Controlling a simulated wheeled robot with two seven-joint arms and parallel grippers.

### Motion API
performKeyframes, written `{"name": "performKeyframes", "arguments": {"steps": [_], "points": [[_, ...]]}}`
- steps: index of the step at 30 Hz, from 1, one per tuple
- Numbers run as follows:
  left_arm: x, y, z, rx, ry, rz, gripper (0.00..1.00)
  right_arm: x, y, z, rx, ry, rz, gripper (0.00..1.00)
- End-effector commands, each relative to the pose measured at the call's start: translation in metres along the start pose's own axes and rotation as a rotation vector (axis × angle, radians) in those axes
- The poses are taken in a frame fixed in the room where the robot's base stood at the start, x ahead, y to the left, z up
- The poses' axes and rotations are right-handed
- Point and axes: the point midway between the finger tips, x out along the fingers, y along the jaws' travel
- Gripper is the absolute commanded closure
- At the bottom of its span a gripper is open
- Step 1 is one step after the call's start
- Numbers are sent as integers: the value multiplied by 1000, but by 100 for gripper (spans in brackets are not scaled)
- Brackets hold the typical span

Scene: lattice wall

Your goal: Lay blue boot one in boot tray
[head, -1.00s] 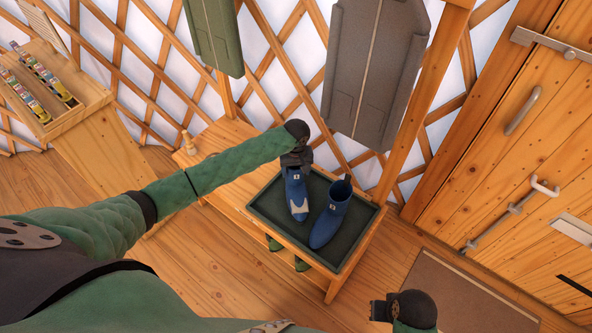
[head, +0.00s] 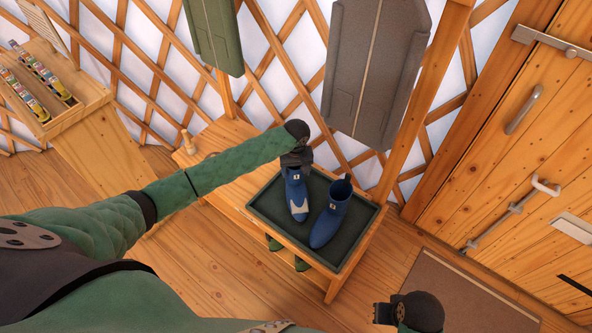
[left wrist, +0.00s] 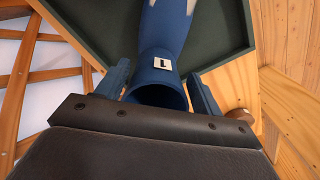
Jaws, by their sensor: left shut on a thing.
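A blue boot (head: 298,196) with a pale patch on its foot is at the left side of the dark green boot tray (head: 361,218). In the left wrist view the same boot (left wrist: 160,60) carries a white label reading 1, and its open top faces me. My left gripper (head: 295,165) is shut on the boot's upper shaft, with one finger on each side.
The tray sits on a wooden bench (head: 215,180) with a peg at its left end. A wooden door (head: 525,140) is at the right, and a mat (head: 455,290) lies on the floor.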

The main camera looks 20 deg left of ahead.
Motion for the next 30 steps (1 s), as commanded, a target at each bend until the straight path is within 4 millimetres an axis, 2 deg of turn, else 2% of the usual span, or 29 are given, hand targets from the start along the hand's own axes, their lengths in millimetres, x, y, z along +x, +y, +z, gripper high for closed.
{"name": "performKeyframes", "arguments": {"steps": [9,27,28,30], "points": [[3,0,0,0,1,1,86,-1,0,-8,2,12,-1,100],[10,0,0,0,0,1,86,2,-1,2,2,-3,-2,100],[10,0,0,0,0,1,27,2,-1,2,2,-3,-2,100],[10,0,0,0,0,1,13,2,-1,2,1,-3,-1,100]]}}
